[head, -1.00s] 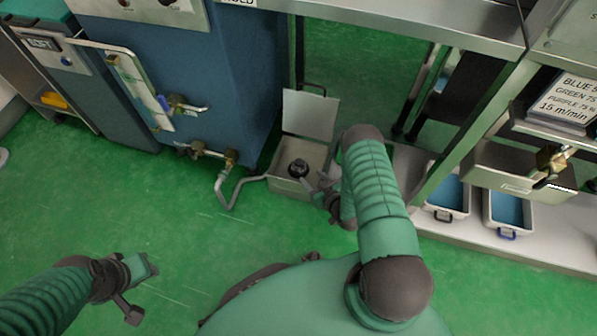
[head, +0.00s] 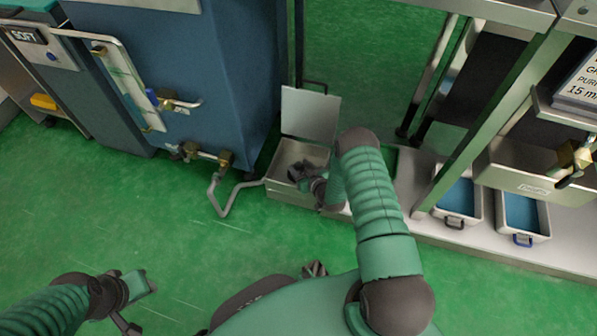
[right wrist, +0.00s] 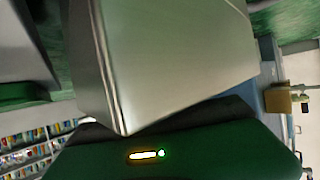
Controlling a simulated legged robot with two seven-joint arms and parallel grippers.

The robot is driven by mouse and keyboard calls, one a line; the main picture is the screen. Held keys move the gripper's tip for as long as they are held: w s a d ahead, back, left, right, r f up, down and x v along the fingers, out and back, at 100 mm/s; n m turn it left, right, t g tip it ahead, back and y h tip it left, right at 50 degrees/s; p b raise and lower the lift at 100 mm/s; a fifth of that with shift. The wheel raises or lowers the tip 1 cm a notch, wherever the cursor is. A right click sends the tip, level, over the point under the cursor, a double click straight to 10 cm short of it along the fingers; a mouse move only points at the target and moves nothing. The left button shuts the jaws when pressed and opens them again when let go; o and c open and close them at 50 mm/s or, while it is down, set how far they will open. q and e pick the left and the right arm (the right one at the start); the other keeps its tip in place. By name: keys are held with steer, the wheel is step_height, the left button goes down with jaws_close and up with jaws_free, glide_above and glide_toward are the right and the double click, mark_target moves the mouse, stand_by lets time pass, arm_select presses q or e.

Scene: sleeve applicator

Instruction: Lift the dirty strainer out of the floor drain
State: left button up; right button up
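The floor drain (head: 284,189) is a pale metal box in the floor, with its square lid (head: 310,112) standing open at the back. My right gripper (head: 300,172) reaches into the drain opening from the right. Dark shapes there run together, so I cannot separate the strainer from the fingers or see whether they touch. In the right wrist view a large metal panel (right wrist: 175,55) fills the middle; the fingertips and strainer do not show there. My left gripper (head: 137,300) hangs over bare floor at the lower left, away from the drain; its finger opening is unclear.
A bent pipe (head: 222,197) runs from the blue machine (head: 180,75) to the drain's left side. A steel frame post (head: 480,130) and two blue-filled trays (head: 462,204) stand to the right. Green floor (head: 160,215) is clear at the left front.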

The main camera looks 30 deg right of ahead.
jaws_close()
